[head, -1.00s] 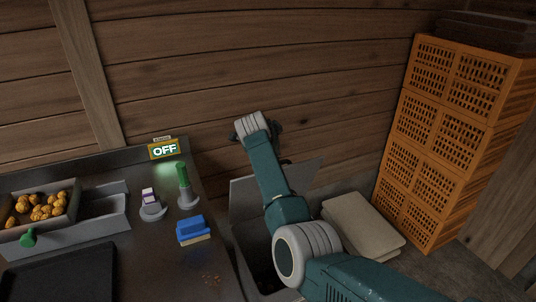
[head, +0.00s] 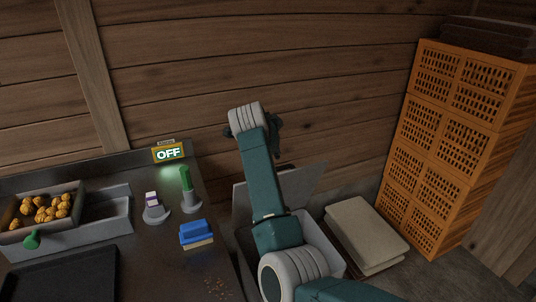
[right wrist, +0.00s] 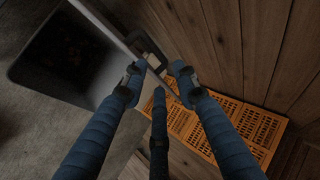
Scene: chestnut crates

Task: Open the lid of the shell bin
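The shell bin (head: 327,248) is a grey box on the floor right of the worktable. Its grey lid (head: 303,186) stands raised, tilted back towards the plank wall, and my right arm covers its middle. The right wrist view shows the bin's dark open inside (right wrist: 65,55) at the left and the dark lid handle (right wrist: 148,44) near the top middle. My right gripper (right wrist: 159,72) has its blue fingers spread around the lid's edge. Whether they touch it I cannot tell. My left gripper is not in view.
Orange crates (head: 435,150) are stacked at the right. Pale folded sacks (head: 362,232) lie beside the bin.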

